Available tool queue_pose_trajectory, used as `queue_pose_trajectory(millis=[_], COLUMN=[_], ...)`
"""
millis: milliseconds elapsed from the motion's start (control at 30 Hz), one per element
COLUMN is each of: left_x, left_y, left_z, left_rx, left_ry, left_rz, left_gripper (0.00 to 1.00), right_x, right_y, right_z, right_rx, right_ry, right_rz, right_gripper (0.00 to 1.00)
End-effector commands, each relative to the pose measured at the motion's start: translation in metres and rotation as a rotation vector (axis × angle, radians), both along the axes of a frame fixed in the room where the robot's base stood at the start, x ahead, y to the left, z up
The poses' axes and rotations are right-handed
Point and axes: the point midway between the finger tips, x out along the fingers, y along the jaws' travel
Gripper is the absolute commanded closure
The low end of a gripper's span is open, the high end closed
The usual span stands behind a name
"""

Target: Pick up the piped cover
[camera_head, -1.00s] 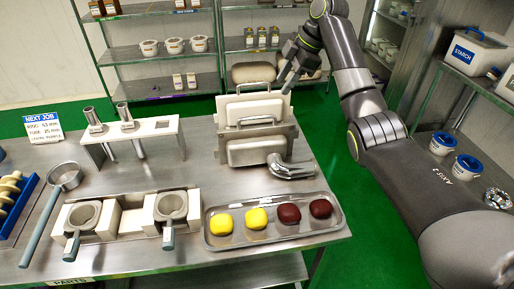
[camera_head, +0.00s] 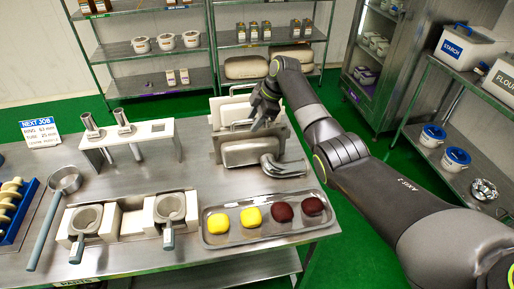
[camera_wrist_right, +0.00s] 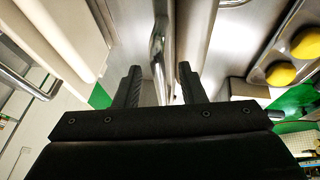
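My left gripper is not in view.
Another white cover (camera_head: 233,107) stands close behind. A tray (camera_head: 210,239) with yellow and dark red pieces lies in front. A white stand (camera_head: 160,130) with two steel tubes is to the left. Two cup moulds (camera_head: 88,216) sit at front left. Green floor is open on the right.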

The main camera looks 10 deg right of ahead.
Motion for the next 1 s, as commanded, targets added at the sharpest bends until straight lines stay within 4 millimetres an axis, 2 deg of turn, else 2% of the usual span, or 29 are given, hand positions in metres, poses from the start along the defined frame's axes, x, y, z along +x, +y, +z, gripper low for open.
queue_pose_trajectory(millis=[333,633,1000], left_x=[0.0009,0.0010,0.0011], left_y=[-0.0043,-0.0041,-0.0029], left_z=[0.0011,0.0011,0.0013], left_rx=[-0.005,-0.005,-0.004], left_ry=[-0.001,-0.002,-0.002], left_rz=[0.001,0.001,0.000], left_gripper=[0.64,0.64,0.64], right_x=[0.0014,0.0016,0.0014], right_y=[0.0025,0.0025,0.0024], right_z=[-0.0075,-0.0069,-0.0071], right_rx=[-0.001,-0.001,-0.001], right_ry=[-0.001,-0.002,-0.001], right_rz=[0.000,0.000,0.000], right_gripper=[0.63,1.00,1.00])
